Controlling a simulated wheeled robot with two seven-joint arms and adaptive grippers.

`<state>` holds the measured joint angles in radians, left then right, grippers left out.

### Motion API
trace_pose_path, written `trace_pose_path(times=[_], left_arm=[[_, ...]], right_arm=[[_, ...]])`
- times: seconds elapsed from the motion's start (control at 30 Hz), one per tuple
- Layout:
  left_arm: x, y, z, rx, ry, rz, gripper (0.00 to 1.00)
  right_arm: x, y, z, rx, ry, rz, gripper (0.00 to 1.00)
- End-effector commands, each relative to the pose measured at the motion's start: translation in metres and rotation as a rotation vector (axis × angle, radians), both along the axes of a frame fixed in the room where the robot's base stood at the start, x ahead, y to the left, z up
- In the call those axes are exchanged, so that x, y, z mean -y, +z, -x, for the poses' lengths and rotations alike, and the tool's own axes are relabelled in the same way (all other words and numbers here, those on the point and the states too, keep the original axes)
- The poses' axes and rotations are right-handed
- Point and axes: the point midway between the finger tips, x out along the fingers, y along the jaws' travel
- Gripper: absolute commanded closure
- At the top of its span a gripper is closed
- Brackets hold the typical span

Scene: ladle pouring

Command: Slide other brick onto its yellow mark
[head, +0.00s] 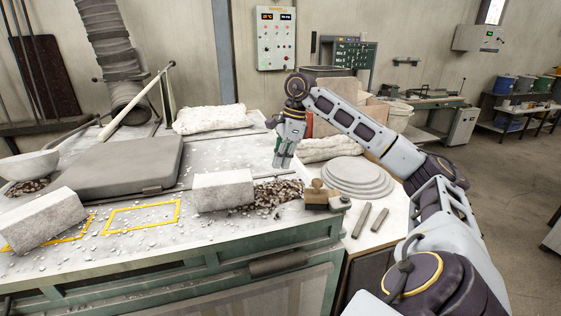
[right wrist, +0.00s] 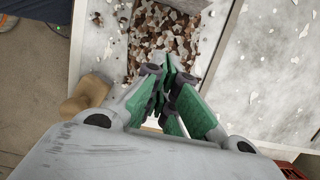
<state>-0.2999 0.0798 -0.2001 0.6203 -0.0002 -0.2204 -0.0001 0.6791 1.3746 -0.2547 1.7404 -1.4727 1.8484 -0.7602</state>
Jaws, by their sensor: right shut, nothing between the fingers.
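A pale grey brick (head: 223,190) lies on the bench top, right of the empty yellow outline (head: 142,216) and apart from it. Another pale brick (head: 42,219) lies at the far left, over a second yellow outline (head: 84,230) that it partly hides. My right gripper (head: 283,162) hangs fingers down, behind and to the right of the first brick. In the right wrist view my gripper's green fingers (right wrist: 170,98) are shut and empty, above dark and pale chips. I cannot make out a brick for sure there. My left gripper is not in view.
Loose chips (head: 268,197) lie right of the nearer brick. A wooden-handled tool (head: 318,197) sits at the bench's right corner. A grey slab (head: 110,167) lies behind the outlines. Stacked round discs (head: 357,178) stand at right. Small chips dot the bench.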

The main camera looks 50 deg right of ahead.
Motion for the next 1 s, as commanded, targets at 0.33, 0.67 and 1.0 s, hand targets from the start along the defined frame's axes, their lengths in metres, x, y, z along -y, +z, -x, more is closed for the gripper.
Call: trace_pose_path(times=[0.33, 0.67, 1.0], left_arm=[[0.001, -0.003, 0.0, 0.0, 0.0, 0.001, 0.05], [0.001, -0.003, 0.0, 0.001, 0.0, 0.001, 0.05], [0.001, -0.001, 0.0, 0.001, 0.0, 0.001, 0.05]], right_arm=[[-0.006, -0.03, -0.003, -0.003, 0.0, 0.001, 1.0], [-0.013, -0.059, -0.006, -0.003, 0.0, 0.001, 1.0], [-0.018, -0.085, -0.01, -0.002, 0.0, 0.0, 1.0]])
